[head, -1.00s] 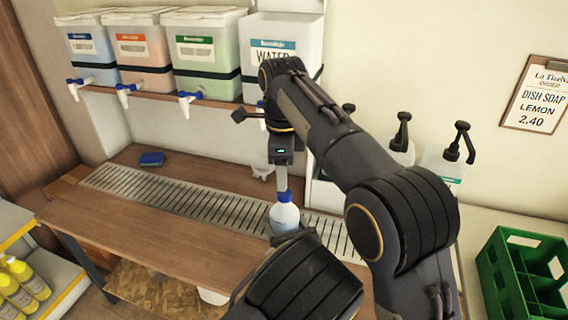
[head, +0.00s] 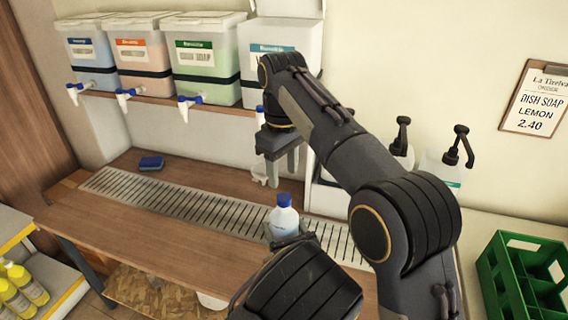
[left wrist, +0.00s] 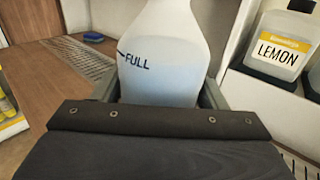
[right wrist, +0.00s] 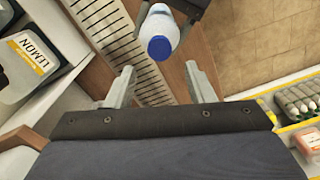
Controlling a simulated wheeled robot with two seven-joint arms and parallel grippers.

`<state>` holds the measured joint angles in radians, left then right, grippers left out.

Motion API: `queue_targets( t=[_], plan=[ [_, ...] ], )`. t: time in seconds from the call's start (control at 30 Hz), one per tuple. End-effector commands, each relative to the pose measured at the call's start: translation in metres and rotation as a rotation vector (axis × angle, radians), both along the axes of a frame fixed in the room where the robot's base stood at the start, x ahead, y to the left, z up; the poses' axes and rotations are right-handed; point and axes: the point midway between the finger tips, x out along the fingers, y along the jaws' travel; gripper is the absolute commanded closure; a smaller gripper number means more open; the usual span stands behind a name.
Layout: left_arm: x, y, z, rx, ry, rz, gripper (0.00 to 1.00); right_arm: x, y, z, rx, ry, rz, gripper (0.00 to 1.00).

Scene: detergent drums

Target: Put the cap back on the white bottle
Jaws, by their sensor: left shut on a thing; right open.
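The white bottle (head: 284,222) stands upright over the drain grate, with a blue cap (head: 285,199) on its neck. In the left wrist view the bottle (left wrist: 160,60) bears a "FULL" mark and sits between the fingers of my left gripper (left wrist: 158,95), which is shut on it. My right gripper (head: 283,172) is open and empty, above and behind the cap. In the right wrist view the blue cap (right wrist: 159,48) sits on the bottle's top, apart from and beyond the open fingers (right wrist: 158,85). Whether the cap is fully tight cannot be told.
The drain grate (head: 210,207) runs along the wooden counter (head: 165,235). Drums with taps (head: 207,58) stand on the shelf above. A blue sponge (head: 151,162) lies at the back left. Pump containers (head: 445,172) stand behind my right arm; a green crate (head: 522,275) is at the right.

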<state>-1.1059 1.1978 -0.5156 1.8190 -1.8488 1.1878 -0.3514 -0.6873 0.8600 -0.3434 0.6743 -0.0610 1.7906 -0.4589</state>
Motion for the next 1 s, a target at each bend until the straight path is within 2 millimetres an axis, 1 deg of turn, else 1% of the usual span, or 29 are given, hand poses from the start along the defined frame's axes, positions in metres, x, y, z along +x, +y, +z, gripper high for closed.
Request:
queue_targets(
  t=[0.1, 0.3, 0.4, 0.5, 0.6, 0.7, 0.83, 1.0],
  plan=[
    [0.0, 0.0, 0.0, 0.001, 0.001, 0.0, 0.98, 0.0, -0.001, 0.003, 0.001, 0.0, 0.296, 0.51],
    [0.0, 0.0, 0.0, 0.001, 0.001, 0.0, 0.98, 0.0, -0.001, 0.006, 0.002, 0.0, 0.811, 0.51],
    [0.0, 0.0, 0.0, 0.001, 0.001, 0.0, 0.98, 0.0, -0.001, 0.008, 0.001, 0.0, 1.048, 0.51],
    [0.0, 0.0, 0.0, 0.001, 0.001, 0.0, 0.98, 0.0, -0.002, 0.009, 0.002, 0.001, 1.247, 0.51],
    [0.0, 0.0, 0.0, 0.001, 0.001, 0.0, 0.98, 0.0, -0.002, 0.011, 0.002, 0.001, 1.396, 0.51],
    [0.0, 0.0, 0.0, 0.001, 0.001, 0.0, 0.98, -0.001, -0.002, 0.011, 0.003, 0.001, 1.492, 0.51],
    [0.0, 0.0, 0.0, 0.001, 0.001, 0.0, 0.98, -0.001, -0.002, 0.011, 0.003, 0.001, 1.545, 0.51],
    [0.0, 0.0, 0.0, 0.001, 0.001, 0.0, 0.98, -0.001, -0.002, 0.011, 0.003, 0.001, 1.549, 0.51]
  ],
)
